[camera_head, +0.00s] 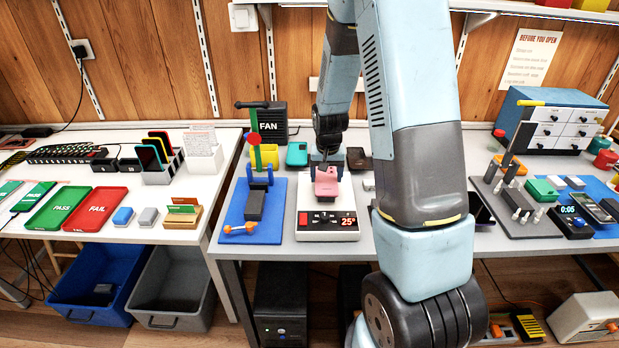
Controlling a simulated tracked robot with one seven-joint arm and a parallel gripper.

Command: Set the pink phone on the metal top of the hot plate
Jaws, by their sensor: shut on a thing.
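The pink phone (327,183) is held upright or tilted in my gripper (327,167), directly over the hot plate in the picture. The hot plate (328,225) is a white box on the grey table with a dark front panel and a red 25° readout. Its metal top is partly hidden by the phone and gripper. My gripper points down and is shut on the pink phone. I cannot tell whether the phone's lower edge touches the metal top.
A black FAN box (268,122), a yellow item (264,157) and a teal phone (297,154) stand behind.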

